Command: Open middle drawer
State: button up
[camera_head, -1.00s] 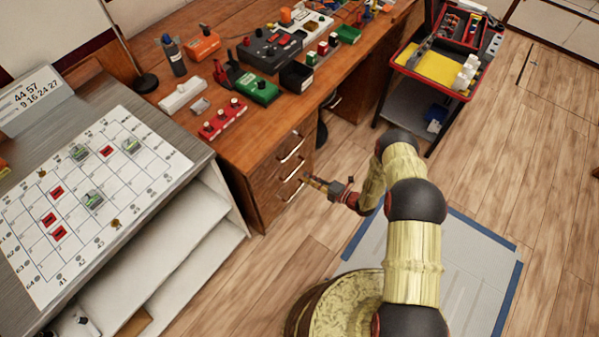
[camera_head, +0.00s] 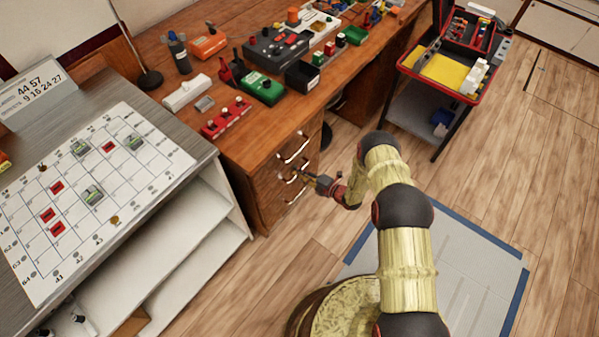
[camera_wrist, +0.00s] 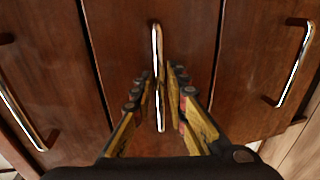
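The wooden desk's drawer stack has three fronts with metal bar handles, and all look shut. The middle drawer (camera_head: 268,186) has its handle (camera_wrist: 157,65) upright in the middle of the wrist view, between the other two handles. My gripper (camera_wrist: 160,72) has one finger on each side of this middle handle, with narrow gaps visible. In the head view my gripper (camera_head: 299,173) is at the drawer fronts and hides part of the middle handle. Contact between fingers and handle cannot be made out.
The other handles (camera_wrist: 18,118) (camera_wrist: 296,62) flank my gripper in the wrist view. A grey table (camera_head: 185,175) with a marked board stands left of the drawers. Breakers and tools lie on the desk (camera_head: 225,150). A tool cart (camera_head: 400,110) stands at right. Floor before the drawers is clear.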

jog(key=shift+c, duration=0.4)
grip_shut()
